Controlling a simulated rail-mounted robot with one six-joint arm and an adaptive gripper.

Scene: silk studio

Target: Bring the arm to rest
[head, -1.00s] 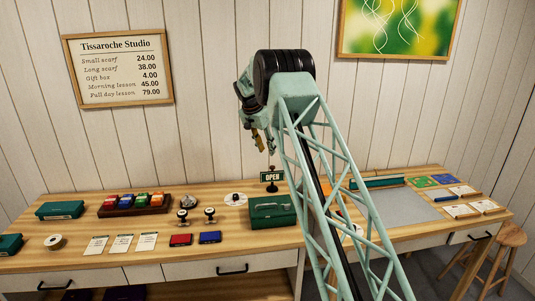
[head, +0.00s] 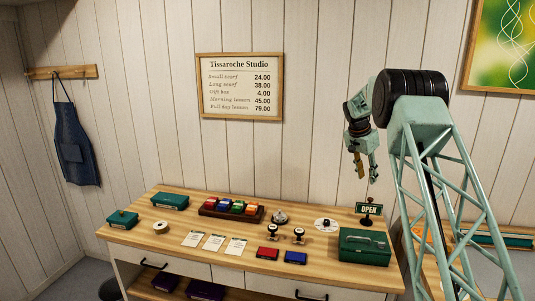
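My gripper (head: 366,167) hangs from my raised arm at the right of the head view, pointing down in front of the white plank wall. Its two brass-coloured fingers show apart with a small gap, and nothing is seen between them. It is well above the wooden counter (head: 140,236), above its right part near the OPEN sign (head: 369,209) and the green cash box (head: 364,247).
The counter holds a tray of coloured blocks (head: 231,210), stamps (head: 272,232), red (head: 267,253) and blue (head: 295,257) pads, cards (head: 214,242), a bell (head: 280,217) and green boxes (head: 170,201). A blue apron (head: 75,143) hangs left. Air above the counter's left is free.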

